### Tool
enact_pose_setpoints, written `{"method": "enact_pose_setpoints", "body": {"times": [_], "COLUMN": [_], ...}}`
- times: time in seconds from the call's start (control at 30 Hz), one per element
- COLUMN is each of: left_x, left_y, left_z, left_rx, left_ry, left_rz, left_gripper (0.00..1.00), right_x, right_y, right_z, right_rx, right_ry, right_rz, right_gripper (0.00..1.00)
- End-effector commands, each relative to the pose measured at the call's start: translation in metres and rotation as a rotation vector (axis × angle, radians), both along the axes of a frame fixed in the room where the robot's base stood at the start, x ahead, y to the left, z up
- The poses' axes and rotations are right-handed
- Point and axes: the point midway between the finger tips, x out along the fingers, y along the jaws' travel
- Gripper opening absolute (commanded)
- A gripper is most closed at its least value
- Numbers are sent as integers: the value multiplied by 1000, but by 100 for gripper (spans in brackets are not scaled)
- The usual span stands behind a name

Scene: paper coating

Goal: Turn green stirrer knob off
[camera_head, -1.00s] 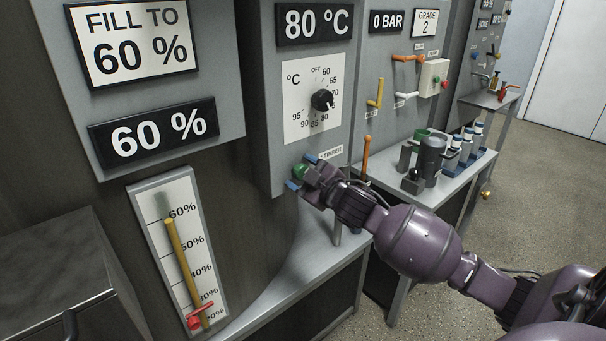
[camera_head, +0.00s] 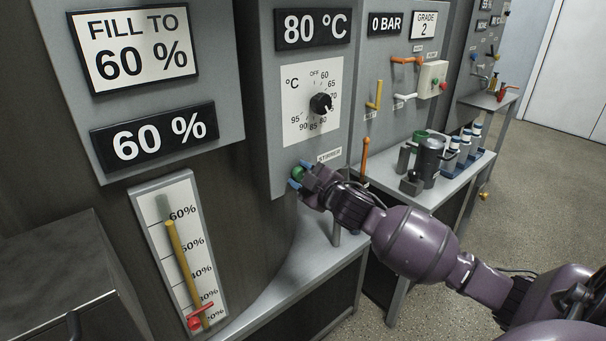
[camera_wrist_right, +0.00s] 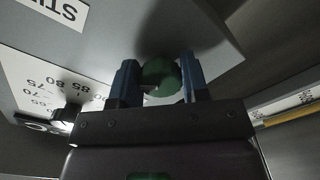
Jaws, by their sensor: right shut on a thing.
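The green stirrer knob (camera_head: 298,173) is on the lower front of the grey panel, left of the STIRRER label (camera_head: 329,156). My right gripper (camera_head: 299,176) is at the knob, with its blue fingertips on either side of it. In the right wrist view the green knob (camera_wrist_right: 160,75) sits between the two blue fingers of my right gripper (camera_wrist_right: 157,80), and the gripper is shut on it. The knob's turn position is hard to tell. My left gripper is not in view.
A black temperature dial (camera_head: 321,103) is above the knob on the same panel. A level gauge (camera_head: 184,262) with a red valve handle (camera_head: 201,316) stands at left. A grey bench (camera_head: 300,265) runs below. Cups and bottles stand on a shelf at right.

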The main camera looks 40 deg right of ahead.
Motion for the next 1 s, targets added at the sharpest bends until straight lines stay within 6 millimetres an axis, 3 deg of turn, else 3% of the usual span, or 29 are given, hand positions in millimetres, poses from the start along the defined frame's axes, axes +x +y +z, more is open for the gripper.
{"method": "enact_pose_setpoints", "body": {"times": [0.4, 1.0], "left_x": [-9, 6], "left_y": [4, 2], "left_z": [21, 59], "left_rx": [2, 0], "left_ry": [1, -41], "left_rz": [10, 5], "left_gripper": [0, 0], "right_x": [0, 0], "right_y": [-1, -1], "right_z": [5, 3], "right_rx": [-362, -838], "right_ry": [-28, -65], "right_rz": [-1, 0], "right_gripper": [18, 18]}}
